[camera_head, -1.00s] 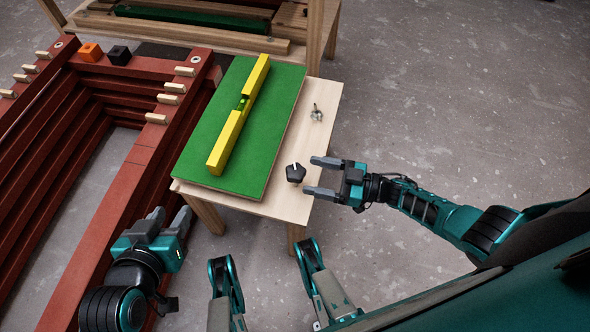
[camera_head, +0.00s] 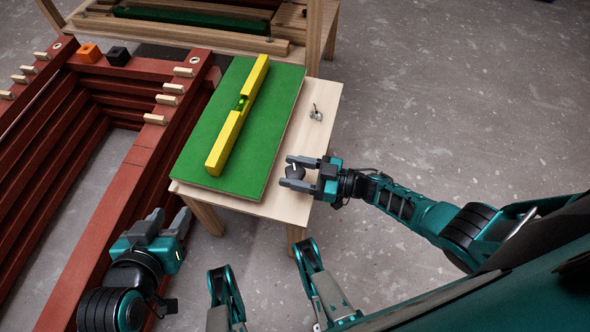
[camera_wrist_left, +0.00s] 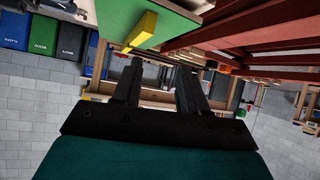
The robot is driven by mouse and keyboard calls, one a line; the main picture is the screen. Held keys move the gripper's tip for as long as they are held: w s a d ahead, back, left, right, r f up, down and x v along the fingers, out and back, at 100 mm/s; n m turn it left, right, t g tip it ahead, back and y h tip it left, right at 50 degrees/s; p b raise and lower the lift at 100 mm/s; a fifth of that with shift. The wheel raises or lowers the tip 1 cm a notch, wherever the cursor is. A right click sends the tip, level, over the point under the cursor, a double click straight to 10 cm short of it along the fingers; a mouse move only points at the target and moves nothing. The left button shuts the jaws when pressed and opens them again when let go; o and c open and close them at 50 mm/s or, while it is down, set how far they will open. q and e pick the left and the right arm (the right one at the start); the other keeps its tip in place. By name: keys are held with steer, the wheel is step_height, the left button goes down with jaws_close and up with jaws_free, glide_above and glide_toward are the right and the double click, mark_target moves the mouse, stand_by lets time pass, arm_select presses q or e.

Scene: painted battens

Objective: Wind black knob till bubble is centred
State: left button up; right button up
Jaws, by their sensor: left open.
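The black knob (camera_head: 295,172) sits on the near right corner of the pale wooden table (camera_head: 290,205). My right gripper (camera_head: 292,171) has its two fingers on either side of it; whether they press on it cannot be told. A yellow spirit level (camera_head: 228,140) lies lengthwise on a green board (camera_head: 200,150). Its green vial (camera_head: 242,103) is visible, but the bubble is too small to make out. My left gripper (camera_head: 170,216) is open and empty, left of the table. In the left wrist view its fingers (camera_wrist_left: 160,78) are apart, with the level's yellow end (camera_wrist_left: 142,29) beyond.
A small metal wing-shaped fitting (camera_head: 316,113) stands on the table's right side. Red battens (camera_head: 145,140) with wooden pegs fill the left. An orange block (camera_head: 89,53) and a black block (camera_head: 119,56) sit on them. Open floor lies to the right.

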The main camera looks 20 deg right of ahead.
steer(key=c, duration=0.4)
steer(key=shift+s+r+m+t+h+p, duration=0.1)
steer(key=shift+r+m+t+h+p, duration=0.05)
steer(key=shift+m+t+h+p, duration=0.65)
steer(key=shift+m+t+h, duration=0.15)
steer(key=shift+t, duration=0.25)
steer(key=shift+m+t+h, duration=0.25)
steer(key=shift+m+t, duration=0.15)
steer(key=shift+m, duration=0.05)
steer(key=shift+f+h, duration=0.2)
steer(key=shift+h, duration=0.1)
steer(key=o, duration=0.9)
arm_select(q)
steer(key=shift+s+a+r, duration=0.2)
steer(key=shift+a+r, duration=0.05)
